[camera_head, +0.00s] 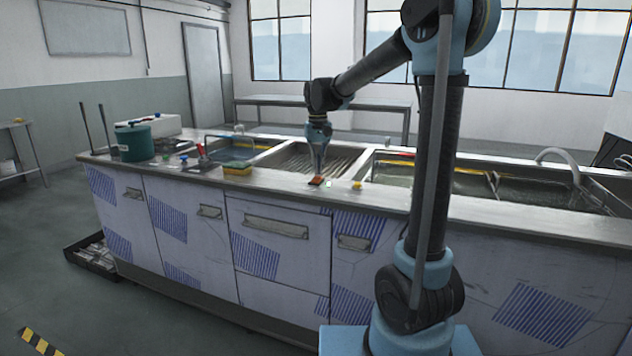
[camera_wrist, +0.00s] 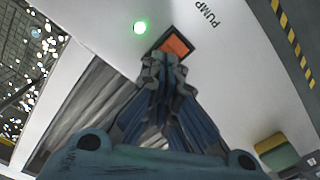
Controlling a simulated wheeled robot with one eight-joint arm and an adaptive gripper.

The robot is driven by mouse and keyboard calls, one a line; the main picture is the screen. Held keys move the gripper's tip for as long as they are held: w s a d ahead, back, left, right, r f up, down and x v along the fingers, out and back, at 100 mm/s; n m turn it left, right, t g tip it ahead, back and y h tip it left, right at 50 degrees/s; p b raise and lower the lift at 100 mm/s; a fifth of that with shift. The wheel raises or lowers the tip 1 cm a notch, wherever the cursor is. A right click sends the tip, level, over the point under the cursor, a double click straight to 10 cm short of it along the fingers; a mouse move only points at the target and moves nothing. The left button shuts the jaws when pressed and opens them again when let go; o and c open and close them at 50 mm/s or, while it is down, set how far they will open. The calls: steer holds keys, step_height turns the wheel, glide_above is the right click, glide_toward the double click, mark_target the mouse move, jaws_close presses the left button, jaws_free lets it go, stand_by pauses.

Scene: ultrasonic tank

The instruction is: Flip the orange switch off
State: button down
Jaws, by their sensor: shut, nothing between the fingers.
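The orange switch (camera_wrist: 178,46) shows in the wrist view as an orange rocker in a dark frame on the pale counter, beside the printed word PUMP (camera_wrist: 208,12). A green light (camera_wrist: 139,27) glows next to it. In the head view the switch (camera_head: 316,181) is a small orange patch on the counter's front edge. My gripper (camera_wrist: 164,60) is shut and empty, with its fingertips right at the near edge of the switch and covering part of it. I cannot tell whether they touch it. In the head view my gripper (camera_head: 318,172) points down just above the switch.
The counter (camera_head: 450,210) has sunken basins behind the switch. A yellow and green sponge (camera_head: 237,168), a red-handled tool (camera_head: 203,152) and a green pot (camera_head: 134,142) stand to the left.

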mark_target(318, 177)
steer(key=shift+f, duration=1)
stand_by(0.8)
steer(key=shift+r, duration=3.5)
